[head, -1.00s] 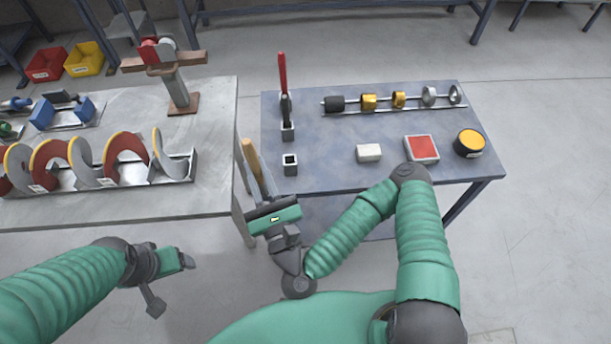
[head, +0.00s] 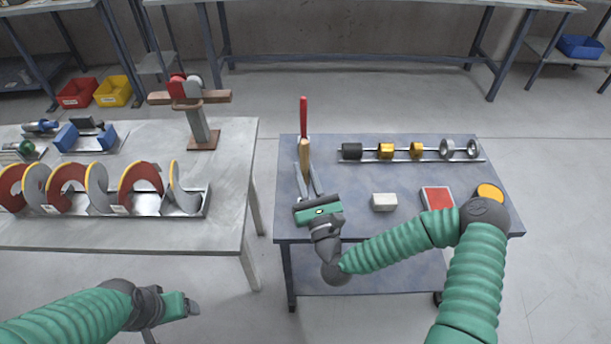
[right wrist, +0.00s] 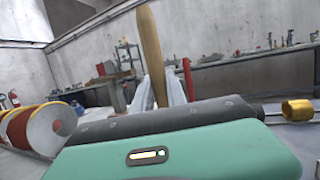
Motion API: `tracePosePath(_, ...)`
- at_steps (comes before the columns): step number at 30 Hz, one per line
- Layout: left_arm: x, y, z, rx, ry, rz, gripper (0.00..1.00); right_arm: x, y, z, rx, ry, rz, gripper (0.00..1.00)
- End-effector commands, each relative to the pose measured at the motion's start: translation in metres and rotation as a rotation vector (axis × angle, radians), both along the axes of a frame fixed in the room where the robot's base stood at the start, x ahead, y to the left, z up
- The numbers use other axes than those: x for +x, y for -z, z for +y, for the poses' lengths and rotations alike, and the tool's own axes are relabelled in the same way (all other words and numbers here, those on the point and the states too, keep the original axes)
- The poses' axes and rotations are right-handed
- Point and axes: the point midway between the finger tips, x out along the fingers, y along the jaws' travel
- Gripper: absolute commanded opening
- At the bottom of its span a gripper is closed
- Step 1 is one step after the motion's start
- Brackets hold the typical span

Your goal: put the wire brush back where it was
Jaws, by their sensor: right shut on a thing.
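The wire brush shows as a tan wooden handle (head: 304,152) standing about upright in my right gripper (head: 307,178). That gripper is shut on it over the left part of the blue table. In the right wrist view the handle (right wrist: 151,50) rises between the fingers; the brush's lower end is hidden. A red-handled tool (head: 303,112) stands just behind the brush, and its red handle shows to the right in the wrist view (right wrist: 188,80). The small square sockets at that side of the table are hidden now. My left gripper (head: 180,306) hangs low at left, away from both tables; its jaws are unclear.
The blue table (head: 350,218) also holds a rail of rings and cylinders (head: 410,151), a pale block (head: 384,202), a red-topped tray (head: 438,198) and a yellow-topped tin (head: 489,192). A grey table (head: 120,235) with auger flights (head: 90,188) stands at left, across a gap.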

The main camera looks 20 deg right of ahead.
Motion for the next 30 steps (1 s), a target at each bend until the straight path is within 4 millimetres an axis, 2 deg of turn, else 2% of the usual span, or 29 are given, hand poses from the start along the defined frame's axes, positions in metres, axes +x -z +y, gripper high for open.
tracePosePath(1,0.0,0.004,0.0,0.0,0.0,0.0,0.76,0.0,0.01,0.0,0.0,0.0,-0.001,0.0)
tracePosePath(2,0.0,0.004,0.0,0.0,0.0,0.0,0.76,0.0,0.011,0.0,0.002,0.0,-0.002,0.0)
tracePosePath(8,0.0,0.003,0.0,0.0,-0.001,0.0,0.76,-0.001,0.01,-0.002,0.003,0.001,-0.003,0.0)
tracePosePath(23,0.0,0.013,0.0,0.0,0.0,0.0,0.76,0.0,0.022,-0.002,0.002,0.002,-0.003,0.0)
tracePosePath(24,0.0,0.013,0.0,0.0,0.0,0.0,0.76,0.0,0.022,-0.002,0.002,0.002,-0.002,0.23)
tracePosePath(28,0.0,0.013,0.0,0.0,0.0,0.0,0.76,0.0,0.022,-0.002,0.002,0.002,-0.002,0.39)
tracePosePath(30,0.0,0.013,0.0,0.0,0.0,0.0,0.76,0.0,0.022,-0.002,0.002,0.002,-0.002,0.39)
